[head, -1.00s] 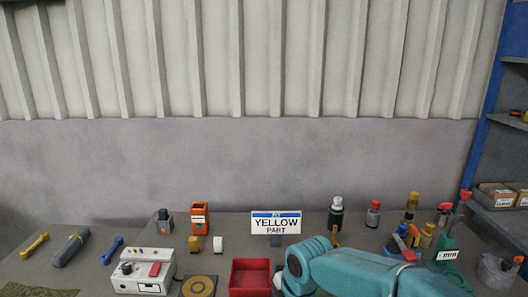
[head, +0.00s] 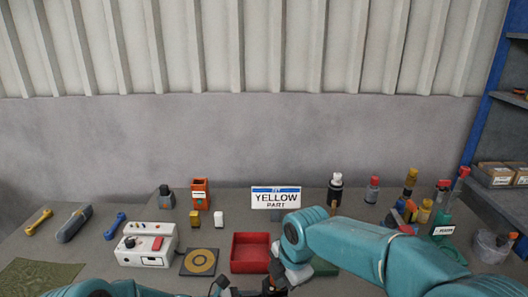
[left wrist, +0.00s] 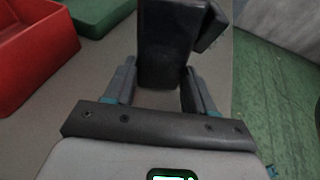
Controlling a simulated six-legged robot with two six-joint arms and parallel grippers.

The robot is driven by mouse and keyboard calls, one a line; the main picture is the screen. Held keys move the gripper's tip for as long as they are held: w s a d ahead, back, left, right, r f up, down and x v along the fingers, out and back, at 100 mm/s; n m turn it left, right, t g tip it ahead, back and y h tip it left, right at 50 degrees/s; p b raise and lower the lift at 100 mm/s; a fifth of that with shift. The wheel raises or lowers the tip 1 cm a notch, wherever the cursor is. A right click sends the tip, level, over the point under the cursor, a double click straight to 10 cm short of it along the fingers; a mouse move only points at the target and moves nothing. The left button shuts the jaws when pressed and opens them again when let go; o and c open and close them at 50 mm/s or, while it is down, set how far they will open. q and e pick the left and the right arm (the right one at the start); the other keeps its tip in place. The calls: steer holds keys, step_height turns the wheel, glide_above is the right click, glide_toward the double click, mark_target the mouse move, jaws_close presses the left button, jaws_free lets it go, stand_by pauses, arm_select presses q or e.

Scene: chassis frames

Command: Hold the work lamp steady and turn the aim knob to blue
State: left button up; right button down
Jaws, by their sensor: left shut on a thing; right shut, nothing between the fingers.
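In the left wrist view, my left gripper (left wrist: 158,88) is shut on a dark upright block (left wrist: 166,45), which I take to be part of the work lamp. A slanted dark piece (left wrist: 212,27) sits against its upper right; I cannot tell whether it belongs to the lamp. In the head view, my right gripper (head: 277,274) is low in the middle, in front of the red tray, shut and apparently empty. Dark parts crowd together there at the bottom edge, so lamp and left gripper are hard to separate. I cannot make out the aim knob or its colour marks.
The red tray (head: 235,254) stands just behind the grippers, with a green thing (head: 325,267) to its right. A white control box (head: 147,258) and a dark pad with a yellow ring (head: 184,269) are left. A "YELLOW PART" sign (head: 276,198) and bottles stand behind.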

arm_select(q)
steer(key=shift+s+d, duration=0.1)
steer(key=shift+s, duration=0.05)
arm_select(e)
steer(key=shift+w+d, duration=0.15)
steer(key=shift+d, duration=0.05)
stand_by(0.5)
arm_select(q)
steer(key=shift+c, duration=0.2)
arm_select(e)
steer(key=shift+s+d, duration=0.2)
steer(key=shift+s, duration=0.15)
step_height(320, 180, up, 6)
steer(key=shift+d, duration=0.15)
arm_select(q)
steer(key=o, duration=0.9)
